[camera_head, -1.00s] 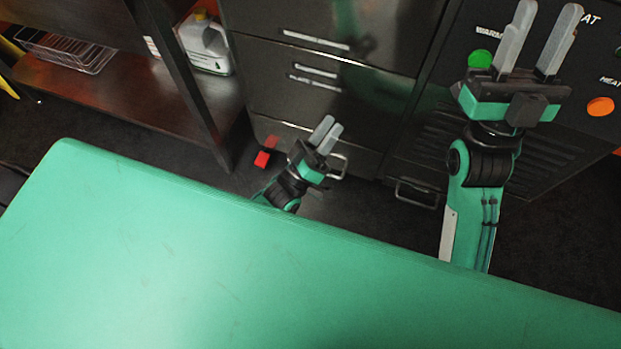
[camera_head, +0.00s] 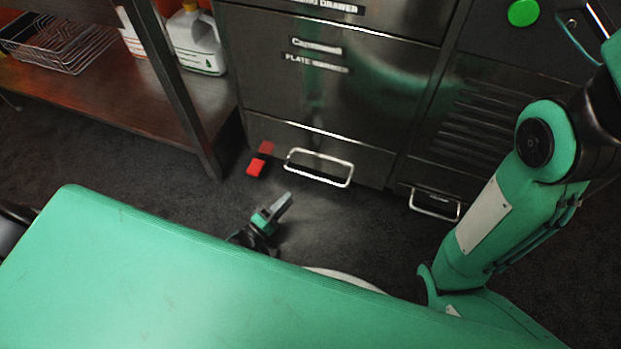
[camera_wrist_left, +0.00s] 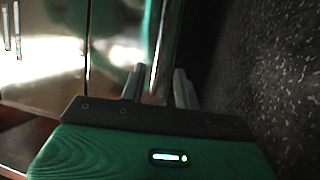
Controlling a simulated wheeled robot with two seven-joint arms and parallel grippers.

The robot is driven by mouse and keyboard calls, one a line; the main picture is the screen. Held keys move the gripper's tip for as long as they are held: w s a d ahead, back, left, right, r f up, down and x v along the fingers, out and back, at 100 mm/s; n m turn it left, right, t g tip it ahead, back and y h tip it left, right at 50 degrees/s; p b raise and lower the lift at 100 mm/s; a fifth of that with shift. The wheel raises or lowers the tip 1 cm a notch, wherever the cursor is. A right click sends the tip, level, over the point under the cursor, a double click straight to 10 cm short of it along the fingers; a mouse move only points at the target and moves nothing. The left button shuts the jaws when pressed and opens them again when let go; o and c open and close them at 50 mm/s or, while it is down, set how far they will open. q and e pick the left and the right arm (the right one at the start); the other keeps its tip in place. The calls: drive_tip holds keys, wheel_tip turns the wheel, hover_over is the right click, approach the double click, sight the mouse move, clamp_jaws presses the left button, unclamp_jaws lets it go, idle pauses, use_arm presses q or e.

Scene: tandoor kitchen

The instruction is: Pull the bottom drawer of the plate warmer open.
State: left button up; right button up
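The plate warmer (camera_head: 330,95) is a dark steel cabinet with a labelled upper drawer front. Its bottom drawer (camera_head: 270,135) sits low, near the floor, and looks flush with the cabinet. A bright bar handle (camera_head: 319,181) stands out from that drawer. My left gripper (camera_head: 284,203) is low, in front of the drawer and to the lower left of the handle, apart from it. In the left wrist view the left gripper (camera_wrist_left: 159,85) has its fingers apart, with nothing clearly between them. My right arm (camera_head: 490,220) shows at the right; its gripper is out of frame.
A red object (camera_head: 260,160) is at the cabinet's foot, left of the handle. A second low handle (camera_head: 434,204) is to the right. A shelf (camera_head: 110,105) with a wire basket (camera_head: 60,45) and jugs (camera_head: 195,40) stands left.

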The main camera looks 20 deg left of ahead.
sight(310, 175)
use_arm(q)
drive_tip(key=b+x, duration=0.3)
drive_tip(key=x, duration=0.8)
drive_tip(key=shift+d+b, duration=0.1)
drive_tip(key=shift+b, duration=0.3)
clamp_jaws()
